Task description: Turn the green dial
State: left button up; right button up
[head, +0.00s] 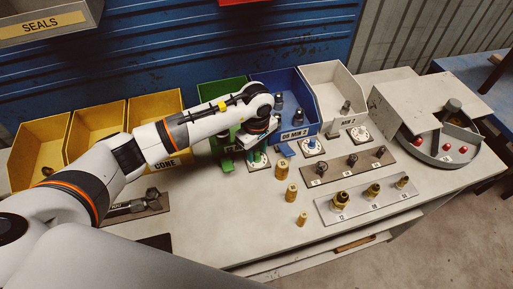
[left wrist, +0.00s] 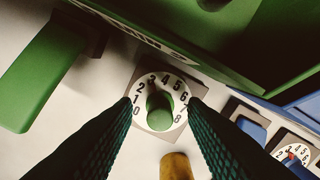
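The green dial (left wrist: 160,108) is a round green knob on a white numbered face with a square plate, seen in the middle of the left wrist view. In the head view its plate (head: 258,162) lies in front of the green bin, mostly hidden by my gripper. My left gripper (left wrist: 160,102) points down at it, with one dark finger on each side of the knob. Gaps show between the fingers and the knob, so it is open and holds nothing. In the head view the left gripper (head: 258,146) is over the dial. I cannot read the knob's setting clearly. My right gripper is not in view.
The green bin (left wrist: 225,50) stands close behind the dial, and a green lever (left wrist: 40,70) is to its left. A brass fitting (left wrist: 176,166) stands just in front. The blue dial (head: 313,146) and white dial (head: 359,135) sit to the right, before their bins.

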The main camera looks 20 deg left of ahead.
pick_arm(q)
jog(key=shift+c, duration=0.2)
grip_shut()
jog(key=shift+f+n+b, duration=0.1)
jog(key=shift+n+b, duration=0.95)
jog(key=shift+n, duration=0.15)
jog(key=shift+n+b, duration=1.1)
jog(key=shift+n, duration=0.6)
jog(key=shift+o, duration=0.2)
grip_release()
